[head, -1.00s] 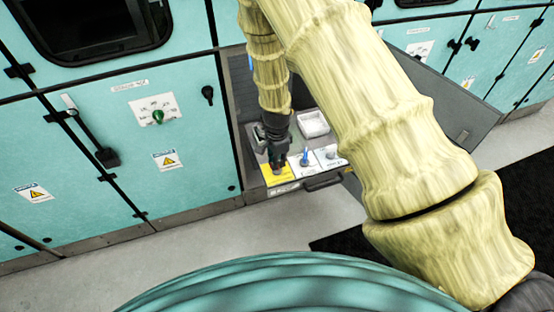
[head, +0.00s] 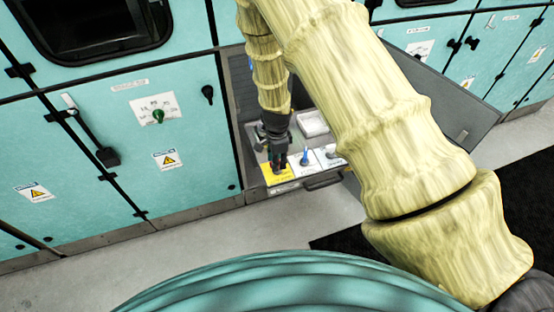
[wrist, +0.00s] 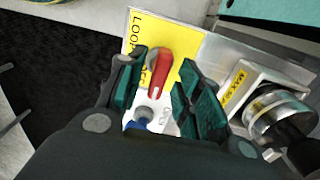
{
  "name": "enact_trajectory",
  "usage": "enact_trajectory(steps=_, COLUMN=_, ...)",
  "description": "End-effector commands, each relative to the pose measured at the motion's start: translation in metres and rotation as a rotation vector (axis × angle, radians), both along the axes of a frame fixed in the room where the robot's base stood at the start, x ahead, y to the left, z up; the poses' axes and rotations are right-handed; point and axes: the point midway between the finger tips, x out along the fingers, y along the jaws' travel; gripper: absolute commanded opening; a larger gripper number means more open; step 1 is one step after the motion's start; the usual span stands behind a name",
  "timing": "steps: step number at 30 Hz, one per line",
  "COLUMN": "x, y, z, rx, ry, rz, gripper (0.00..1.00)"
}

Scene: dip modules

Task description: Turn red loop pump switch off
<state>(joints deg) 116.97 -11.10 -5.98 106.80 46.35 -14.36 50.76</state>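The red switch handle (wrist: 160,74) sits on a yellow plate (wrist: 185,47), whose partly hidden print begins with "LOOP", in the wrist view. The handle stands between the two fingers of my gripper (wrist: 162,78), which are open with gaps showing beside the handle. In the head view my gripper (head: 279,164) points down over the yellow plate (head: 275,178) at the left end of the small switch panel. There it hides the red handle.
A blue switch (head: 304,156) stands just right of my gripper; it also shows in the wrist view (wrist: 142,117). Farther right is a grey switch on a white plate (head: 331,156). A white tray (head: 312,124) lies behind. A round metal fitting (wrist: 278,112) is near the right finger.

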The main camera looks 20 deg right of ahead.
Motion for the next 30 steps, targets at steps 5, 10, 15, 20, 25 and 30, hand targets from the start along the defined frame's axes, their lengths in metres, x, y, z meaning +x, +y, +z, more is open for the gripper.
enact_trajectory(steps=5, x=0.0, y=0.0, z=0.0, rx=0.0, ry=0.001, rz=0.001, gripper=0.36)
enact_trajectory(steps=10, x=0.0, y=0.0, z=0.003, rx=0.0, ry=0.0, rz=0.001, gripper=0.36)
enact_trajectory(steps=15, x=0.0, y=0.0, z=0.02, rx=-0.001, ry=-0.001, rz=0.002, gripper=0.36)
enact_trajectory(steps=20, x=0.0, y=0.0, z=0.045, rx=-0.001, ry=-0.001, rz=0.002, gripper=0.36)
enact_trajectory(steps=25, x=0.001, y=0.0, z=0.071, rx=-0.001, ry=-0.002, rz=0.002, gripper=0.36)
enact_trajectory(steps=30, x=0.0, y=0.0, z=0.096, rx=-0.001, ry=-0.001, rz=0.002, gripper=0.36)
